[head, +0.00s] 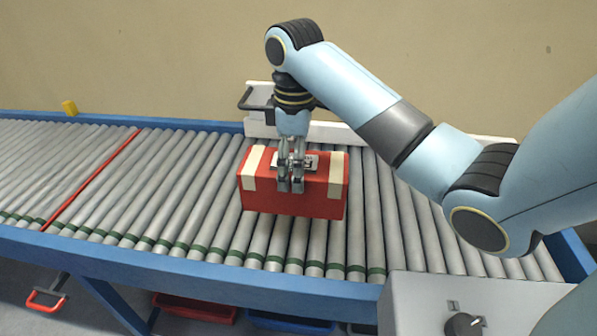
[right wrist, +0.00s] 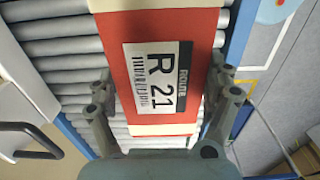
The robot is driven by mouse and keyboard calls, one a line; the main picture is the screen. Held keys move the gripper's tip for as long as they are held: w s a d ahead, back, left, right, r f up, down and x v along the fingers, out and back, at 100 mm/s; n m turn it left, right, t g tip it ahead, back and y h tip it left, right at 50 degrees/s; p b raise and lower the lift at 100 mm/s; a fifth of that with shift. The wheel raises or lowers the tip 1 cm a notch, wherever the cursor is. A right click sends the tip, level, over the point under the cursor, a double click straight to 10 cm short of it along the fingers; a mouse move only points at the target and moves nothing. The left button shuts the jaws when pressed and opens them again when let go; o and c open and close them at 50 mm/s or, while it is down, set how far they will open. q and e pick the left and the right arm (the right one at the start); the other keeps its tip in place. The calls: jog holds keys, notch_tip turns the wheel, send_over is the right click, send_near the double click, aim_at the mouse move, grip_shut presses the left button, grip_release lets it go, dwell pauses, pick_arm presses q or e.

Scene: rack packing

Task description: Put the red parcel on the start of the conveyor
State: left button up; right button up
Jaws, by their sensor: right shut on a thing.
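The red parcel (head: 320,195) with cream tape bands is over the conveyor rollers, right of the red line. My right gripper (head: 291,184) comes down from above and is shut on the parcel's upper part. In the right wrist view, the parcel (right wrist: 115,70) fills the space between the fingers, and a white label reading "R 21" faces the camera. The parcel looks level and at or very near the rollers; I cannot tell whether its underside touches them. The conveyor (head: 190,249) has grey rollers and blue side rails. My left gripper is not in view.
A red line (head: 95,178) crosses the rollers at the left. A grey control box with a black knob (head: 463,325) stands at the front right. A white rail (head: 350,133) runs behind the parcel. The rollers left of the parcel are clear.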

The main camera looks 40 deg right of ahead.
jog(key=w+d+f, duration=0.2)
jog(key=w, duration=0.1)
jog(key=w+d+f, duration=0.1)
jog(key=shift+w+f+b, duration=0.1)
jog(key=shift+w+b, duration=0.15)
jog(key=shift+b, duration=0.15)
notch_tip(320, 180, down, 4)
jog(key=shift+d+f+b, duration=0.1)
jog(key=shift+b, duration=0.2)
jog(key=o, duration=1.5)
notch_tip(320, 180, up, 12)
jog(key=shift+r+p, duration=0.1)
jog(key=shift+p, duration=0.65)
